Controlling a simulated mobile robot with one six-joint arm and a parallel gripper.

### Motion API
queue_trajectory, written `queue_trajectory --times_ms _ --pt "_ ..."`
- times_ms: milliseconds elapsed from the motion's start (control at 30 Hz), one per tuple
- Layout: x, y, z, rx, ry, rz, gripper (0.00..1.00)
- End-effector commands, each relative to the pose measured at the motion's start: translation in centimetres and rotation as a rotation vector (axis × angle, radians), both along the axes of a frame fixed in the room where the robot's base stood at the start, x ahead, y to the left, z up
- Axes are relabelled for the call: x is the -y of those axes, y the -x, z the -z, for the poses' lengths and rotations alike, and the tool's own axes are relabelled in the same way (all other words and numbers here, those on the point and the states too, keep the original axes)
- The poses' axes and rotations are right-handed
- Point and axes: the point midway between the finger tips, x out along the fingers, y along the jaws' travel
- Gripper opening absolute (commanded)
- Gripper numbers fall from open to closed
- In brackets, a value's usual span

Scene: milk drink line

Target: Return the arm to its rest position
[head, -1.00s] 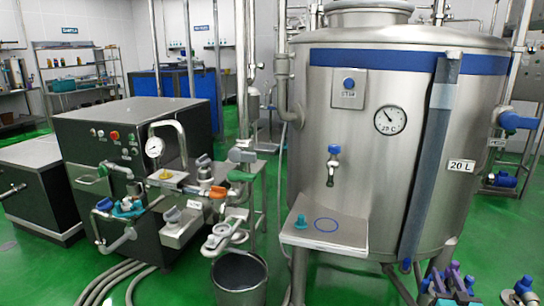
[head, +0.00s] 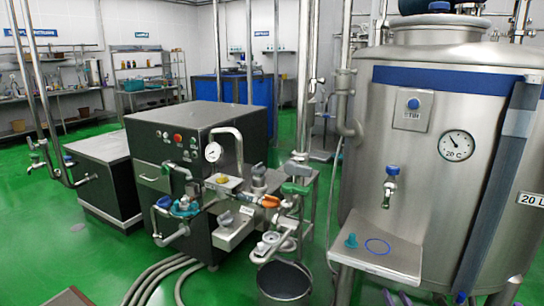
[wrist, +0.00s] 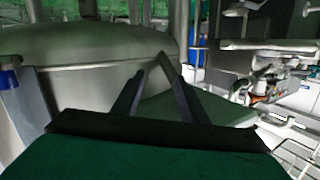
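My gripper (wrist: 152,66) shows in the wrist view with its two dark fingers reaching away from a dark green body. The fingers stand apart at their bases and tips, with nothing between them. The curved side of a metal vessel lies behind them. In the head view now, neither my gripper nor its fingers can be made out, so its place relative to my body cannot be told.
In the head view, a steel tank (head: 420,110) stands at right, with a small shelf (head: 385,258) under its tap. A dark machine cabinet (head: 165,140) with valves stands left of centre, and a bucket (head: 284,285) before it. Green floor (head: 60,245) is open at left.

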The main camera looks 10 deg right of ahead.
Motion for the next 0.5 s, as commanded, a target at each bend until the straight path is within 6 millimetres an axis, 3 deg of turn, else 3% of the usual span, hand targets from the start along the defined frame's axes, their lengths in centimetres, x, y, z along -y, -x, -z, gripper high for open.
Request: queue_trajectory --times_ms 33,233,500 --pt "-1.5 -0.7 0.4 -0.012 -0.011 -0.011 0.39" --pt "-6.4 -2.5 3.0 -0.074 -0.051 -0.023 0.39" --pt "-12.7 -3.3 7.4 -0.202 -0.088 -0.015 0.39"
